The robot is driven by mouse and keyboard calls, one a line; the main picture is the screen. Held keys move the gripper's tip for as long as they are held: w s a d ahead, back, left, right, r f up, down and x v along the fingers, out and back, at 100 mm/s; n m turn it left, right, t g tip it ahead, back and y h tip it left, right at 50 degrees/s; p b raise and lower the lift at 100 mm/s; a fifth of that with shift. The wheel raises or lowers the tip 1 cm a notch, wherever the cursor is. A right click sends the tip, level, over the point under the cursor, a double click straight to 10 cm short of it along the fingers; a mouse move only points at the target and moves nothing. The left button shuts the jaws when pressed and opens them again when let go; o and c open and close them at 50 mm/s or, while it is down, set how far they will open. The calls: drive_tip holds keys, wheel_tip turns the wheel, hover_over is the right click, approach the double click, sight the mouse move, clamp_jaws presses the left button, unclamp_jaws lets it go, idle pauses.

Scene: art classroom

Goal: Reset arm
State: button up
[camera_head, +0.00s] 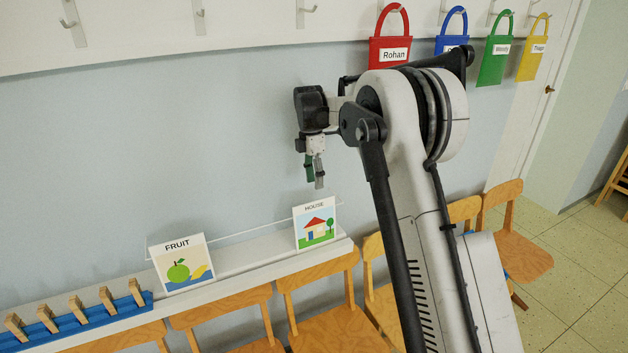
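My arm rises from the lower right, with its end in front of the light blue wall. My gripper (314,177) points down, above and beside the HOUSE card (316,226), apart from it. One finger looks green and the other grey. They look close together, and I cannot tell whether they are open or shut. No held object is clearly visible. The HOUSE card and the FRUIT card (181,266) stand upright on a white ledge (235,258) along the wall.
Wooden chairs (320,300) line the wall below the ledge. A blue strip (72,323) with several wooden clips lies at lower left. A row of hooks holds name-tagged bags, including a red one (380,49), at upper right. Wall space left of my gripper is clear.

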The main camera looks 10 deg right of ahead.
drive_tip(key=s+r+m+t+b, duration=0.2)
drive_tip(key=s+r+m, duration=0.3)
drive_tip(key=s, duration=0.6)
drive_tip(key=s+r+m+t+b, duration=0.3)
drive_tip(key=s+r+m, duration=0.25)
drive_tip(key=s, duration=0.65)
drive_tip(key=s+f+m+t+b, duration=0.2)
drive_tip(key=s+f+m, duration=0.3)
drive_tip(key=s, duration=0.6)
drive_tip(key=s+f+m+t+b, duration=0.1)
drive_tip(key=s+f+m, duration=0.4)
drive_tip(key=s, duration=0.5)
drive_tip(key=shift+s+f+t+b, duration=0.35)
drive_tip(key=shift+f+t, duration=0.15)
